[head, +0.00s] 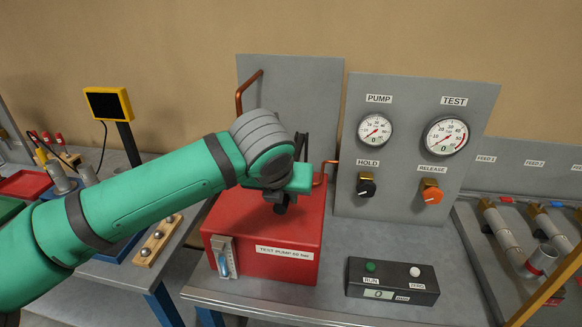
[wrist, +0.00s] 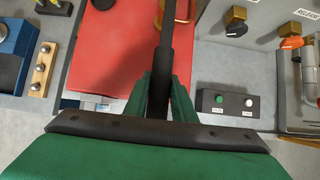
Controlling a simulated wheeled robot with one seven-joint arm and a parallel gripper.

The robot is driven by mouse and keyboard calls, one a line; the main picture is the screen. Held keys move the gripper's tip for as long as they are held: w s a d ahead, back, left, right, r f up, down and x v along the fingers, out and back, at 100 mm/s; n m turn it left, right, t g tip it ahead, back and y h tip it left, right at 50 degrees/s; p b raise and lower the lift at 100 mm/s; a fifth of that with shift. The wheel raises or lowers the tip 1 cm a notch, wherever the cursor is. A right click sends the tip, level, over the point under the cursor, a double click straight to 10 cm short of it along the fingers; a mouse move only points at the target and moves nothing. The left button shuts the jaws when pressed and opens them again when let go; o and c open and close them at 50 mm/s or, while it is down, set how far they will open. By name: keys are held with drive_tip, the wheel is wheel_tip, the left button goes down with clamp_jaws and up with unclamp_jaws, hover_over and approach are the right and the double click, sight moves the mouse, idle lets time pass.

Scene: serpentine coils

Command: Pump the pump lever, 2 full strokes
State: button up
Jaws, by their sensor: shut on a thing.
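The red test pump box (head: 262,225) sits on the grey bench, labelled "TEST PUMP 60 bar". It also shows in the wrist view (wrist: 105,60). My gripper (head: 290,185) is over the box top. In the wrist view its green fingers (wrist: 160,100) are shut on the black pump lever (wrist: 165,55), one on each side of the grip. The lever runs from the fingers to the top edge of that view. In the head view my wrist and gripper hide much of the lever; dark bars (head: 303,145) show behind them.
A grey panel (head: 416,185) behind the box carries the PUMP gauge (head: 375,131), TEST gauge (head: 446,136), black HOLD knob (head: 366,187) and orange RELEASE knob (head: 431,193). A black button box (head: 393,281) stands right of the pump. A copper pipe (head: 240,100) rises behind it.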

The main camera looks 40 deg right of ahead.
drive_tip(key=shift+g+y, duration=0.7)
drive_tip(key=shift+y, duration=0.1)
drive_tip(key=r, duration=0.5)
drive_tip(key=shift+w+d, duration=0.15)
drive_tip(key=shift+w, duration=0.05)
drive_tip(key=shift+g+y, duration=0.7)
drive_tip(key=shift+y, duration=0.1)
drive_tip(key=r, duration=0.3)
drive_tip(key=w+d+r, duration=0.1)
drive_tip(key=r, duration=0.1)
drive_tip(key=shift+g+y, duration=0.7)
drive_tip(key=shift+y, duration=0.1)
drive_tip(key=shift+w+d+r, duration=0.25)
drive_tip(key=shift+d+r, duration=0.05)
drive_tip(key=shift+r, duration=0.45)
drive_tip(key=shift+w+d+r, duration=0.2)
drive_tip(key=shift+d+r, duration=0.15)
drive_tip(key=shift+r, duration=0.4)
drive_tip(key=shift+w+d+r, duration=0.25)
drive_tip(key=shift+d+r, duration=0.05)
drive_tip(key=shift+r, duration=0.45)
drive_tip(key=shift+w+a, duration=0.1)
drive_tip(key=shift+a, duration=0.05)
